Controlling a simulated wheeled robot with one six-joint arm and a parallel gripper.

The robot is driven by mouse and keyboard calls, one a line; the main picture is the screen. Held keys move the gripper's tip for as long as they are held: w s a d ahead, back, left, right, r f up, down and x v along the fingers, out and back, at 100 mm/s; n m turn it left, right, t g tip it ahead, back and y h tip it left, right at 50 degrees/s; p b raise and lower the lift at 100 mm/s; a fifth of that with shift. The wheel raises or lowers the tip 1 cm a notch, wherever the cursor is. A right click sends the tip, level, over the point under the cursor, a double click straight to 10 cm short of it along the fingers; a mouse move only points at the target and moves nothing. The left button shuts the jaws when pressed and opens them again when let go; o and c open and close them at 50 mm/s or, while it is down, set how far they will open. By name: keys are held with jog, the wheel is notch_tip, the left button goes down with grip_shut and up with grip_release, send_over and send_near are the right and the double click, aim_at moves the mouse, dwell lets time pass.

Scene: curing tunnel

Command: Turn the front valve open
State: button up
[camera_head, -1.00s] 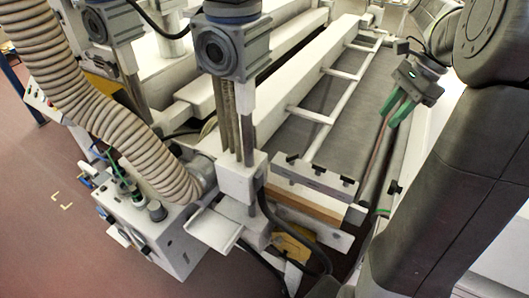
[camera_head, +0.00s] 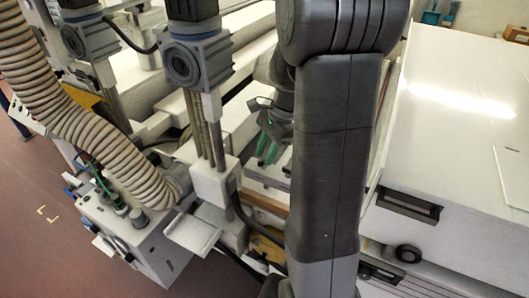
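My gripper (camera_head: 268,150) has two green fingers and hangs over the machine near the picture's middle, left of my dark arm. Its fingers look apart with nothing between them. I cannot single out the front valve for sure. A white box (camera_head: 150,247) at lower left carries knobs and fittings, among them a grey round knob (camera_head: 138,217) and a green fitting (camera_head: 120,208). My gripper is well to the right of this box and touches none of these. My arm hides part of the machine behind it.
A ribbed beige hose (camera_head: 100,135) runs down the left to the machine. Grey motor blocks (camera_head: 185,62) stand on columns between box and gripper. A white cabinet (camera_head: 460,130) with a black handle fills the right. Red-brown floor (camera_head: 50,245) is clear at lower left.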

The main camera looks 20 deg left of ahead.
jog(key=shift+s+a+f, duration=0.1)
jog(key=shift+s+f, duration=0.1)
jog(key=shift+f, duration=0.3)
grip_shut()
jog(key=shift+n, duration=0.4)
jog(key=shift+a+n+g+h, duration=0.1)
jog(key=shift+n+g+h, duration=0.3)
jog(key=shift+n, duration=1.05)
jog(key=shift+n+g+h, duration=0.1)
jog(key=shift+n+h, duration=0.6)
jog(key=shift+n, duration=0.75)
jog(key=shift+w, duration=0.1)
